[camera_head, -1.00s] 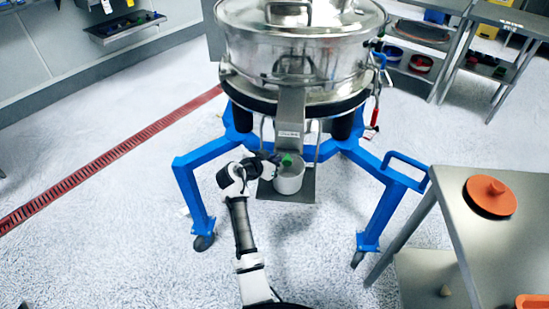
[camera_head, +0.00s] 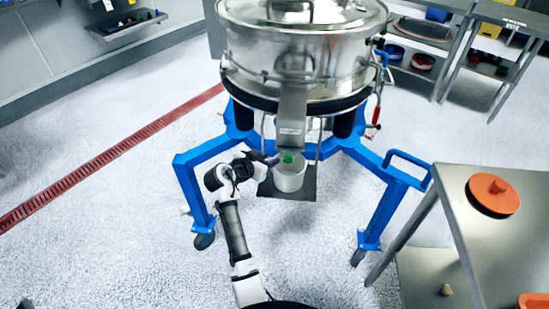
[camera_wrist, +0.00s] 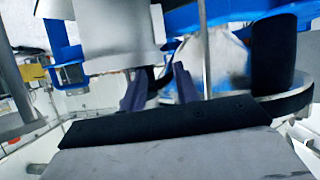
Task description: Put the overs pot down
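A pale grey-white pot (camera_head: 290,178) stands upright on a dark flat plate (camera_head: 304,195) under the steel outlet chute (camera_head: 292,115) of the sifter. A small green thing (camera_head: 288,157) shows at the pot's rim. My gripper (camera_head: 270,160) is at the pot's upper left side; contact with the rim is too small to tell. In the wrist view, the two dark fingers of my gripper (camera_wrist: 160,90) stand apart with nothing clearly held between them. The pot cannot be made out in the wrist view.
The sifter (camera_head: 300,50) stands on a blue wheeled frame (camera_head: 205,155), whose legs flank my arm. A steel table (camera_head: 510,240) with an orange lid (camera_head: 494,195) is at right. Open floor lies at left, crossed by a red drain strip (camera_head: 110,158).

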